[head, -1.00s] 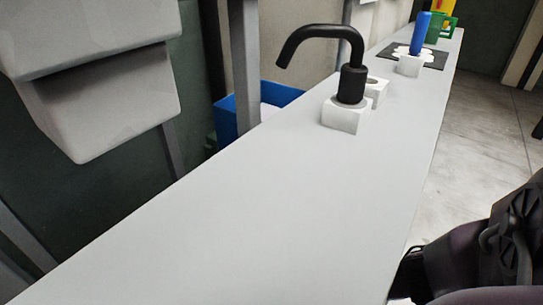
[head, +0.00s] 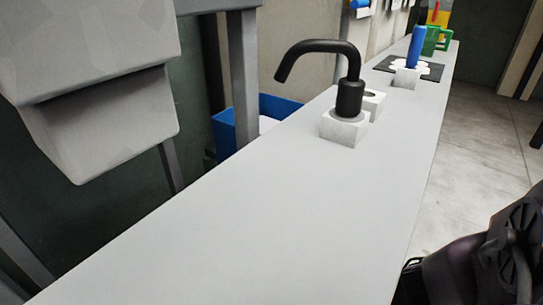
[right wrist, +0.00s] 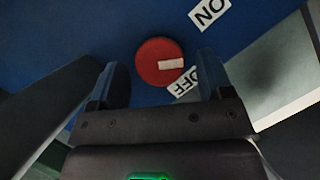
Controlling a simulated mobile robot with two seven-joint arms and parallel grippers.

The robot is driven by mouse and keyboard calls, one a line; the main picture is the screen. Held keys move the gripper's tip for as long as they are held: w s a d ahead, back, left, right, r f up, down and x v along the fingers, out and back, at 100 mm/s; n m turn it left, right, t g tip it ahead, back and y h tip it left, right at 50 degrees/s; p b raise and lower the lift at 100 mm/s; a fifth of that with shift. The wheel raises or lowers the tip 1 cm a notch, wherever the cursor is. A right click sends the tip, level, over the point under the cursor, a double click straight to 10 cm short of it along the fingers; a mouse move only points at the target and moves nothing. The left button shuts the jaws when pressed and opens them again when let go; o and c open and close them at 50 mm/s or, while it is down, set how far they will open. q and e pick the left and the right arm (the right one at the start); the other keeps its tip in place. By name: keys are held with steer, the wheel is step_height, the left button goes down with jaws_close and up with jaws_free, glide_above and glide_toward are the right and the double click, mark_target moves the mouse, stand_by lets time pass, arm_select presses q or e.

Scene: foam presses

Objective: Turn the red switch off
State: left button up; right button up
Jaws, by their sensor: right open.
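The red switch (right wrist: 152,64) is a round red knob with a white mark, on a blue panel (right wrist: 110,28) in the right wrist view. The ON label (right wrist: 209,12) is at the upper right. My right gripper (right wrist: 160,75) is open, with its two fingers on either side of the knob in the picture. I cannot tell whether they touch it. The switch does not show in the head view, and my left gripper is not in view.
A long pale counter (head: 260,200) holds a black curved tap-like tool (head: 350,95) in a white block (head: 343,128). Beyond it are a blue-handled tool (head: 416,45) and green holders (head: 432,40). A blue bin (head: 278,105) stands behind the counter. Its front part is bare.

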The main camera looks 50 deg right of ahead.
arm_select(q)
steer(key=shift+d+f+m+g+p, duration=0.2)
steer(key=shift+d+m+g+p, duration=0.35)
steer(key=shift+p, duration=1.05)
arm_select(e)
steer(key=v, duration=1)
steer(key=shift+s+r, duration=0.15)
steer(key=shift+s, duration=0.2)
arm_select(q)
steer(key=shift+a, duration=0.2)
arm_select(e)
steer(key=shift+d, duration=0.1)
